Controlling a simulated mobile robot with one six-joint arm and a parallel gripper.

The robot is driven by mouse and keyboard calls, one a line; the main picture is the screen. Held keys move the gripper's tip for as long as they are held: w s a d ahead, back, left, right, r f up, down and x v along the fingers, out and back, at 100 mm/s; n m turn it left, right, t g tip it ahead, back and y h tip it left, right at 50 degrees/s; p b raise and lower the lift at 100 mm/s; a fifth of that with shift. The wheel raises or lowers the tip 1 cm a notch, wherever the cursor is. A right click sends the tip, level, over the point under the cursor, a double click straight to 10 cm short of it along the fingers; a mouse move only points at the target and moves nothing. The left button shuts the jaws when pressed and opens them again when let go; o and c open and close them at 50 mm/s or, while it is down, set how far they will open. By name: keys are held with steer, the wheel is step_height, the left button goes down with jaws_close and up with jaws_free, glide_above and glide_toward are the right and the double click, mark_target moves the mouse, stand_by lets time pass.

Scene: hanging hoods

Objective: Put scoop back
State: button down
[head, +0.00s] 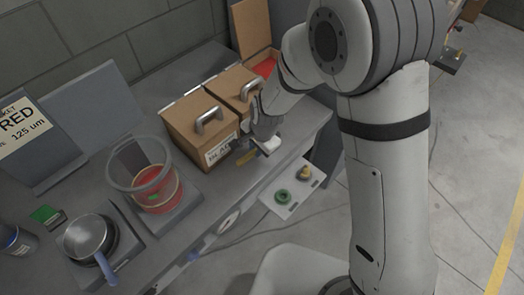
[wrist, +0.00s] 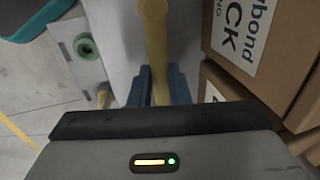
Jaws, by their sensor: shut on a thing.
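My gripper (head: 257,148) is low over the front edge of the bench, beside the box labelled BLACK (head: 190,137). In the wrist view my gripper (wrist: 158,88) has its two blue fingers shut around a yellow bar (wrist: 155,40), which appears to be the scoop's handle. The handle runs away from the fingers to the top of that view. A short yellow part of the scoop (head: 246,158) shows beside my gripper in the head view. The scoop's bowl cannot be made out. A box with an open lid (head: 251,27) shows red contents (head: 265,66).
A second closed box (head: 238,84) with a metal handle stands beside the BLACK box. A sieve-like clear container with red contents (head: 156,188) and a pan (head: 88,236) stand to the left. A white tray (head: 296,205) below the bench edge holds a green ring.

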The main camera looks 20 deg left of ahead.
steer(key=shift+f, duration=0.55)
steer(key=shift+f, duration=0.2)
steer(key=c, duration=1.4)
jaws_free()
steer(key=shift+r, duration=0.1)
steer(key=shift+o, duration=0.2)
steer(key=shift+r, duration=0.55)
steer(key=v, duration=1.1)
steer(key=shift+d, duration=0.15)
steer(key=shift+s, duration=0.1)
